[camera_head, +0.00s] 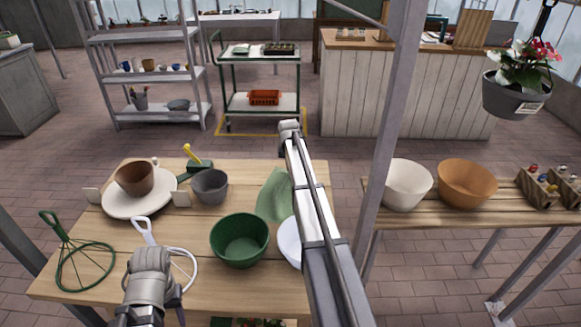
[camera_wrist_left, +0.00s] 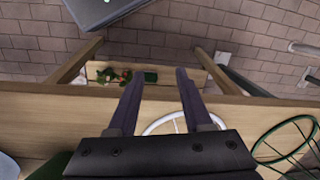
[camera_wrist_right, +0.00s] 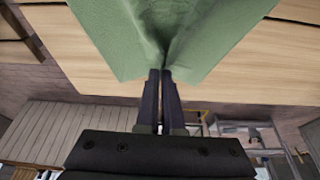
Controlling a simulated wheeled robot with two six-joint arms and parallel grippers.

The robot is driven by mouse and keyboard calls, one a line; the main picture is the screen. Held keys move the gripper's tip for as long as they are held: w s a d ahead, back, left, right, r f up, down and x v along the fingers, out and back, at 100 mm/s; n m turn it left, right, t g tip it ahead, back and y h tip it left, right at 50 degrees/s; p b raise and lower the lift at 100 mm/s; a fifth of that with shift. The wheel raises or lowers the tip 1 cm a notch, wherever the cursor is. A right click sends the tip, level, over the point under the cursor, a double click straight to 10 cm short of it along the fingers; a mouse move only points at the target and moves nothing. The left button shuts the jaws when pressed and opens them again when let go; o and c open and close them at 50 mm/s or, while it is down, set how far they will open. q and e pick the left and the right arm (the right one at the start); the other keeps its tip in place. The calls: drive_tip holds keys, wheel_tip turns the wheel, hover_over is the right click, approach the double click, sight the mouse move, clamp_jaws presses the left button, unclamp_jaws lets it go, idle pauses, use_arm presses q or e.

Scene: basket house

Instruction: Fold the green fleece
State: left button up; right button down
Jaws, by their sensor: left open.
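The green fleece (camera_head: 275,197) lies on the wooden table (camera_head: 235,293), with its right part hidden behind my right arm in the head view. In the right wrist view the fleece (camera_wrist_right: 215,30) fills the top and is pinched into creases at the fingertips. My right gripper (camera_wrist_right: 160,74) is shut on that edge of the fleece; it does not show clearly in the head view. My left gripper (camera_head: 152,310) is low at the table's front left, away from the fleece. In the left wrist view its fingers (camera_wrist_left: 160,76) are apart with nothing between them.
A green bowl (camera_head: 240,241) and a partly hidden white bowl (camera_head: 290,243) stand just in front of the fleece. A grey bowl (camera_head: 210,187) is left of it. A white plate (camera_head: 130,208) with a brown bowl is further left. A metal post (camera_head: 382,160) rises at right.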

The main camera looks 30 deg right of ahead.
use_arm(q)
wheel_tip(320, 180, up, 9)
drive_tip(key=p, duration=0.8)
use_arm(e)
drive_tip(key=s+a+r, duration=0.6)
drive_tip(key=s+r, duration=0.3)
drive_tip(key=s, duration=0.1)
drive_tip(key=s+a+f+b, duration=0.2)
drive_tip(key=s+f+b, duration=0.1)
drive_tip(key=s+a+f+b, duration=0.5)
drive_tip(key=s+f+b, duration=0.1)
drive_tip(key=s+b, duration=0.1)
drive_tip(key=shift+a+f, duration=0.15)
drive_tip(key=shift+f, duration=0.15)
use_arm(q)
wheel_tip(320, 180, down, 10)
drive_tip(key=shift+r, duration=0.15)
use_arm(e)
unclamp_jaws()
drive_tip(key=shift+s, duration=0.1)
